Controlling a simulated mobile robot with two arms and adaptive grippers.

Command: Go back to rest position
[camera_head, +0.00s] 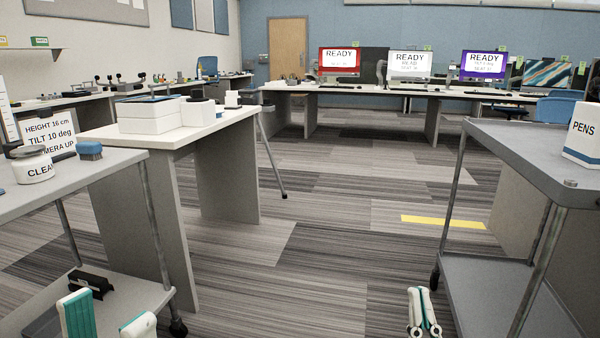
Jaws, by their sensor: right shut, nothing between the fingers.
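My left gripper (108,318) is at the bottom left edge of the picture. Its two white fingers with teal pads stand apart, and I see nothing between them. It is in front of the lower shelf of the left cart. My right gripper (423,296) is at the bottom, right of the middle, over the carpet. Its white fingers are together and hold nothing. Both grippers are cut off by the lower picture edge, so most of both arms is hidden.
A grey cart (90,185) at left carries a white jar (32,166), a blue sponge (89,150) and a sign. A grey cart (500,150) at right carries a PENS box (580,135). A white table (170,134) stands behind the left cart. Carpet (320,240) between them is clear.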

